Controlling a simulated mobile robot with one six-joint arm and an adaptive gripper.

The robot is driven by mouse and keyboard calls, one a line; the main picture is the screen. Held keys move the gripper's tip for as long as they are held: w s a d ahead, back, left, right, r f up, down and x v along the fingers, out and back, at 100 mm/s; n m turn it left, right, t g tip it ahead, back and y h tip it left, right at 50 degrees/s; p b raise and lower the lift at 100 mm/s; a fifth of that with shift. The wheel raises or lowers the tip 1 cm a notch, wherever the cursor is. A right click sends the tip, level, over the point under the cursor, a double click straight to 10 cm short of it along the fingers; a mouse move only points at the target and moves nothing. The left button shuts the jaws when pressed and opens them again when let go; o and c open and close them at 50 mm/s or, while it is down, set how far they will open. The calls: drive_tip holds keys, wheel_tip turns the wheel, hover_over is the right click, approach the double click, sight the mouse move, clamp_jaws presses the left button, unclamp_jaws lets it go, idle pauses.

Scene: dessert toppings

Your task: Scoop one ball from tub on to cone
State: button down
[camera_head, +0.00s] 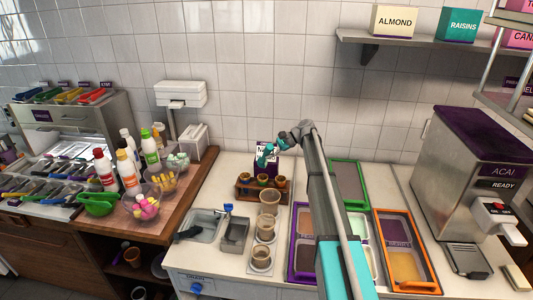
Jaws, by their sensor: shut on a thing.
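My gripper (265,158) is at the end of my arm, above and just behind the brown holder (243,194). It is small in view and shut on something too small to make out. Several brown cones (263,180) stand upright in the holder, below the gripper. Tubs lie in coloured frames on the counter: a purple-framed one (292,265) left of my arm, a green-framed one (349,163) behind it and an orange-framed one (431,281) to its right. My arm hides part of the tubs. I cannot tell whether a ball is held.
Stacked cups (268,203) stand in front of the holder. A metal container (235,236) with a blue-handled tool is to their left. Bottles (105,171) and bowls (146,207) fill the left counter. An ACAI machine (480,160) stands at right. A shelf (400,41) hangs above.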

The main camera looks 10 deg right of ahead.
drive_tip(key=shift+f, duration=0.1)
